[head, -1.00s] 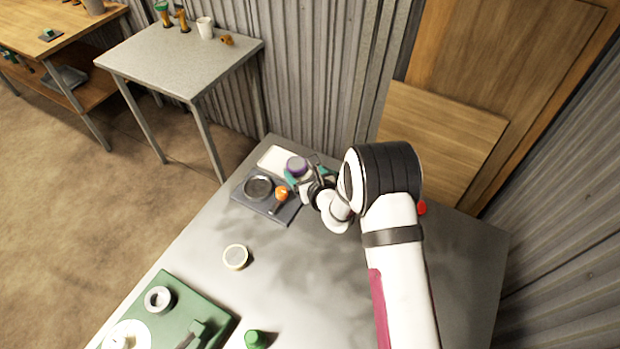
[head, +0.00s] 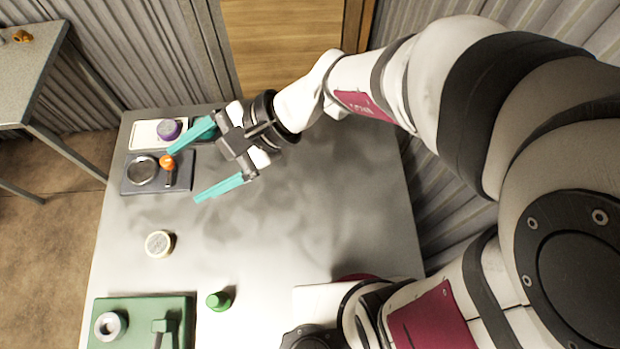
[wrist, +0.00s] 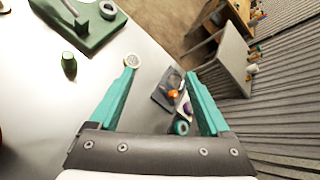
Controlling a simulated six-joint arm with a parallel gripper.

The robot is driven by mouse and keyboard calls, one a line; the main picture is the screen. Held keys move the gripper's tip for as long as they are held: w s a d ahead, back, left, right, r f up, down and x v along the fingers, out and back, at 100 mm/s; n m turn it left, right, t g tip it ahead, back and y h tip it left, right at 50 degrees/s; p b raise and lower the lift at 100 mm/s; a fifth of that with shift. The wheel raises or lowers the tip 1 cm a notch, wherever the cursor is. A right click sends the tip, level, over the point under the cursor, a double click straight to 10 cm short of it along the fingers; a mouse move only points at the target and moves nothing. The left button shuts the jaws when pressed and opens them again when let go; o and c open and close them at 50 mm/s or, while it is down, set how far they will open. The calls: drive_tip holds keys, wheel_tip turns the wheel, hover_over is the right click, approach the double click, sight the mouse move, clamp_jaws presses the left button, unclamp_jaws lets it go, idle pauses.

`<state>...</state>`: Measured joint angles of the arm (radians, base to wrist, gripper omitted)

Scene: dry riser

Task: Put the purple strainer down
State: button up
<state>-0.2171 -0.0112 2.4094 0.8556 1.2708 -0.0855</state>
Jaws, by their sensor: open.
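The purple strainer (head: 169,129) sits on a white tray (head: 147,134) at the back left corner of the grey table. In the wrist view a small purple part (wrist: 187,108) shows beside the right finger, partly hidden by it. My gripper (head: 184,175) is open and empty, with its teal fingers spread wide above the table. It is apart from the strainer, to its right. One fingertip is near the orange-topped tool in the head view.
A dark tray (head: 184,183) in front of the white one holds a round dark dish (head: 142,171) and an orange-topped tool (head: 167,163). A cream round lid (head: 159,243), a green bottle (head: 219,301) and a green board (head: 140,306) lie nearer. The table's middle is clear.

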drive_tip(key=s+d+f+n+h, duration=0.1)
drive_tip(key=s+d+h, duration=0.1)
drive_tip(key=d, duration=0.4)
drive_tip(key=s+d+f+n+h, duration=0.1)
drive_tip(key=s+d+h, duration=0.2)
drive_tip(key=d, duration=0.4)
drive_tip(key=s+d+f+n+t+h, duration=0.1)
drive_tip(key=s+d+n+h, duration=0.1)
drive_tip(key=d, duration=0.5)
drive_tip(key=shift+s+d+h, duration=0.15)
drive_tip(key=shift+s+h, duration=0.55)
drive_tip(key=shift+h, duration=0.5)
